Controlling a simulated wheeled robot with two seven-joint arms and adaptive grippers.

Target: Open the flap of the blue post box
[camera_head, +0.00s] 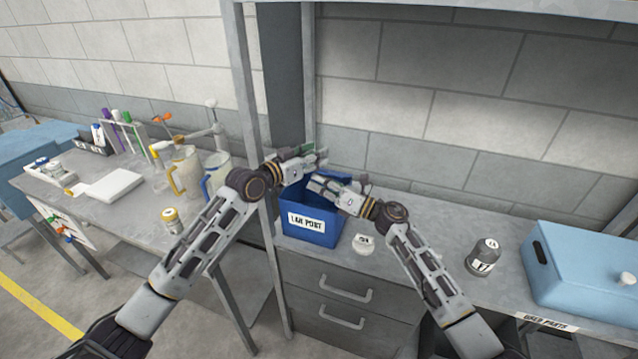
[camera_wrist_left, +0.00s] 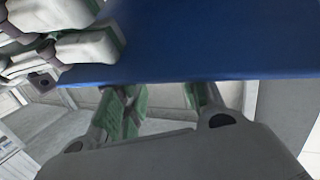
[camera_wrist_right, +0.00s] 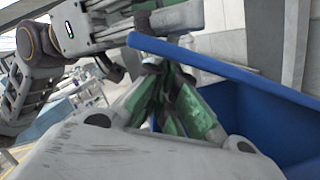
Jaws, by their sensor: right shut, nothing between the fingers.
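The blue post box (camera_head: 306,232), labelled "LAB POST", stands on the grey bench in the head view. Its top looks open and its dark inside shows. My left gripper (camera_head: 318,158) is over the back of the box; its green-padded fingers are apart in the left wrist view (camera_wrist_left: 162,100). A blue panel (camera_wrist_left: 210,45) of the box crosses that view and hides the fingertips. My right gripper (camera_head: 314,184) is shut and empty over the box opening. In the right wrist view its fingers (camera_wrist_right: 168,95) are close to a blue edge (camera_wrist_right: 225,68). I cannot tell whether that edge is the flap.
A white-lidded jar (camera_head: 363,243) stands right of the box, then a dark jar (camera_head: 483,257) and a light blue case (camera_head: 585,270). A grey shelf post (camera_head: 250,110) rises left of the box. Jugs (camera_head: 184,170) stand on the left bench (camera_head: 135,215).

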